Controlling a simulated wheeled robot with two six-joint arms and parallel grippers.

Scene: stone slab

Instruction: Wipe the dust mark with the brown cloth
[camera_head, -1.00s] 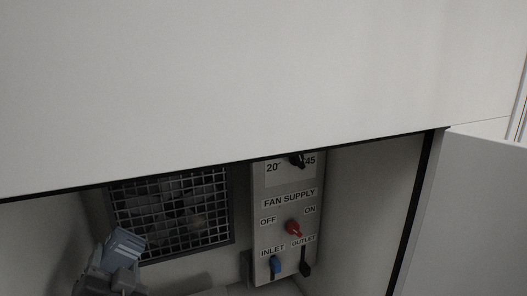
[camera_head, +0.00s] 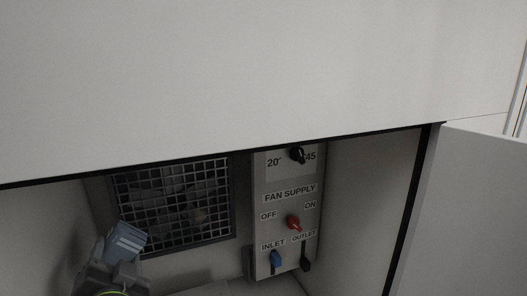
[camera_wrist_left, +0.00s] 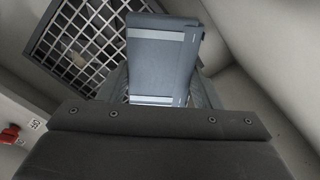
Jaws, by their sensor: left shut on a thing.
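My left gripper (camera_head: 122,250) is in the lower left of the head view, inside the open cabinet, in front of the grille. It is shut on a blue-grey block with paler strips (camera_head: 125,240). The block (camera_wrist_left: 163,55) also shows in the left wrist view, between ribbed grey finger parts (camera_wrist_left: 160,95). I see no brown colour on it and cannot tell whether it is a cloth. I cannot make out a brown cloth or a dust mark in either view. My right gripper is not in view.
The metal grille (camera_head: 175,203) is on the cabinet's back wall. Beside it is the fan supply panel (camera_head: 287,205) with a red knob (camera_head: 293,222), a black knob and two levers. A white front (camera_head: 250,80) hangs above. An open door (camera_head: 475,210) stands at right.

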